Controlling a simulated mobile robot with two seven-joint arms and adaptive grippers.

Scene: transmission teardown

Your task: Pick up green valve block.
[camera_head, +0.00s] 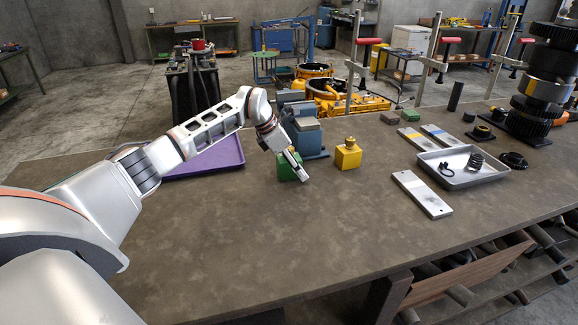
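The green valve block (285,169) stands on the workbench, just in front of a blue-grey vise-like block. My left gripper (300,172) reaches down over its right side and hides part of it. I cannot tell whether the fingers touch the block or are around it, nor whether they are open or shut. My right gripper is not in view.
A yellow block (348,155) with a knob stands close to the right. A purple tray (208,158) lies behind my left arm. A grey tray (489,176) with dark parts and a pale plate (422,194) lie farther right. The front of the workbench (270,240) is clear.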

